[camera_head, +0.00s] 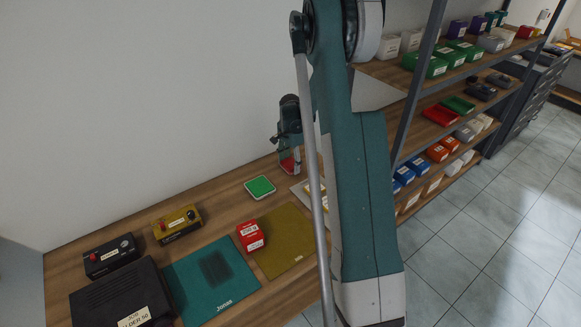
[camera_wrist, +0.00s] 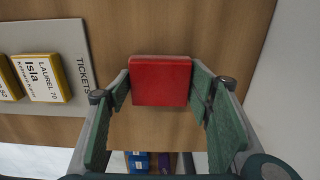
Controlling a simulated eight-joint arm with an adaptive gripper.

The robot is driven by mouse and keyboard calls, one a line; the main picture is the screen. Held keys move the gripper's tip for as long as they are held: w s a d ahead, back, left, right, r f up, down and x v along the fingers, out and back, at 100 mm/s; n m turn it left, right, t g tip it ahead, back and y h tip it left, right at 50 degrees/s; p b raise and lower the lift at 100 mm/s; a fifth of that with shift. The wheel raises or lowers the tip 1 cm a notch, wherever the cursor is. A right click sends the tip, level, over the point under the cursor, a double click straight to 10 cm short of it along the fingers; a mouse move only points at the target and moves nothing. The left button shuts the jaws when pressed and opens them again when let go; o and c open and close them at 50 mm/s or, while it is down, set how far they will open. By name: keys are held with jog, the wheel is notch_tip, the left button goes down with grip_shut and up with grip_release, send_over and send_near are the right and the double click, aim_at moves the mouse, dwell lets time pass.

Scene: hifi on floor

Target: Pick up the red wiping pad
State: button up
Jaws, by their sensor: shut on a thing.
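The red wiping pad (camera_wrist: 160,80) is a flat-faced red block in the wrist view. My gripper (camera_wrist: 161,92) is shut on it, with one green finger against each side. In the head view, the red pad (camera_head: 287,166) shows small at the lower end of my gripper (camera_head: 290,158), near the back of the wooden counter. I cannot tell whether the pad touches the counter.
A green pad (camera_head: 260,187) lies left of my gripper. A red labelled box (camera_head: 251,236) stands by an olive mat (camera_head: 284,240), beside a teal mat (camera_head: 212,280). A grey ticket board (camera_wrist: 62,65) holds yellow labelled blocks. Stocked shelves (camera_head: 440,120) stand at right.

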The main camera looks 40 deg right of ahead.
aim_at(291, 163)
jog(key=shift+r+b, duration=0.45)
jog(key=shift+r, duration=4.55)
